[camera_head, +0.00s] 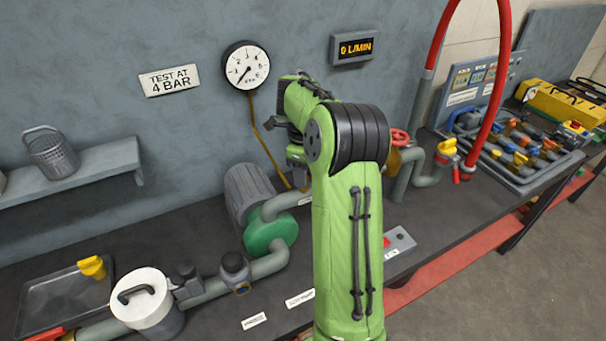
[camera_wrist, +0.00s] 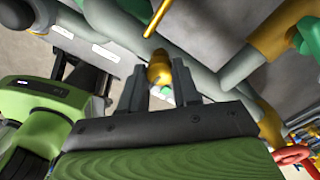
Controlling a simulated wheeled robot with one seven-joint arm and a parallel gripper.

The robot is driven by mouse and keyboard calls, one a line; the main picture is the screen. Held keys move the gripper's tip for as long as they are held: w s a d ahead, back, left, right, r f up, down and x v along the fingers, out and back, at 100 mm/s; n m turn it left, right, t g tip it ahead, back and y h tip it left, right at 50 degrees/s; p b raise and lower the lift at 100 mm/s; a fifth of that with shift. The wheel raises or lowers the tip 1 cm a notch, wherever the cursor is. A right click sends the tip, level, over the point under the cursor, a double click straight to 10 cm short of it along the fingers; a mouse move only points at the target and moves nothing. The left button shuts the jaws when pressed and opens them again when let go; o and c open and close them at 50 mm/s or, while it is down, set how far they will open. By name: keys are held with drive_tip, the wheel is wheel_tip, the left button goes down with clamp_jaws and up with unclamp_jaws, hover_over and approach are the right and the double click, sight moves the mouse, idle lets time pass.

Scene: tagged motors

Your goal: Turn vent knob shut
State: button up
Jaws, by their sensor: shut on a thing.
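The vent knob, a small brass-yellow piece (camera_wrist: 160,68), sits between the two fingers of my gripper (camera_wrist: 161,75) in the wrist view. My gripper is shut on it. Part of the knob's lower end is hidden by the gripper body. In the head view my green arm reaches over the bench to the pipework by the wall, and its own links hide the knob. The round gauge (camera_head: 245,64) on the wall has its needle toward the lower left. The display (camera_head: 354,47) reads 0 L/MIN.
A green pump (camera_head: 270,233) with a grey motor (camera_head: 249,186) stands left of my arm. A red handwheel (camera_head: 400,137) and a yellow valve (camera_head: 447,147) with a red hose (camera_head: 497,65) are to the right. A white-lidded pot (camera_head: 141,297) stands front left.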

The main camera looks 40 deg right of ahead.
idle(0.3)
drive_tip(key=o, duration=1.1)
drive_tip(key=shift+c, duration=0.2)
drive_tip(key=shift+r, duration=0.1)
wheel_tip(320, 180, up, 16)
drive_tip(key=p, duration=0.6)
drive_tip(key=shift+f, duration=0.2)
